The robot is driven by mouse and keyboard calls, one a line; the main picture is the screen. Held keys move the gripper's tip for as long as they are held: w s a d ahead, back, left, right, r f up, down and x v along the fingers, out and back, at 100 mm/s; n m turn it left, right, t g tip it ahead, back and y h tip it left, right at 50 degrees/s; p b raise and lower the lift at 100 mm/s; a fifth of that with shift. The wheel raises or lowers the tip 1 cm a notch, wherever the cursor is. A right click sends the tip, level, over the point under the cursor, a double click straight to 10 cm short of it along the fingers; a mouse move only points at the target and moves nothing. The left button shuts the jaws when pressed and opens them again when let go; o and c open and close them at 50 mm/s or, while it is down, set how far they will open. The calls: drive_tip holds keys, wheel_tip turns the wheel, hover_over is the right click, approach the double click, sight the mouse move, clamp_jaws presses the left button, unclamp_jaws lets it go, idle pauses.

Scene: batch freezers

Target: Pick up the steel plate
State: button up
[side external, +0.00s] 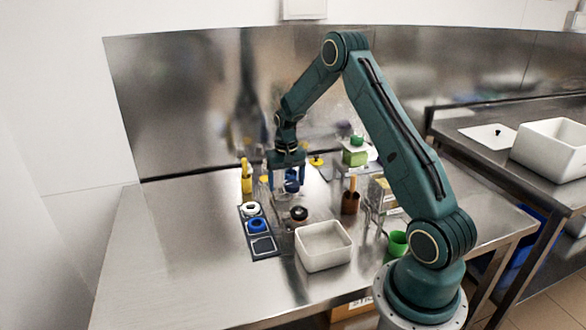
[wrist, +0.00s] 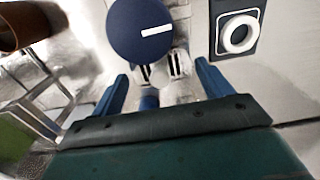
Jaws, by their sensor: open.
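I cannot single out a steel plate for sure in either view. A wire rack (side external: 372,212) stands right of the brown cup, and part of it shows at the left of the wrist view (wrist: 45,95); I cannot tell whether a plate is in it. My gripper (side external: 289,180) hangs pointing down over the middle of the table, behind the white bin. Its blue fingers are apart in the wrist view (wrist: 160,85). A round blue top with a white stripe (wrist: 140,30) lies just beyond them, and small white-and-black parts are beside it. Nothing is visibly held.
A dark tray (side external: 266,254) holds a white ring (side external: 251,209) and a blue ring (side external: 257,226). A white bin (side external: 324,247), brown cup (side external: 350,203), green cup (side external: 397,244), yellow bottle (side external: 246,178) and green box (side external: 355,157) stand around. The table's left side is clear.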

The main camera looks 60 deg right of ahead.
drive_tip(key=shift+f, duration=0.55)
drive_tip(key=shift+c, duration=0.2)
drive_tip(key=c, duration=1.1)
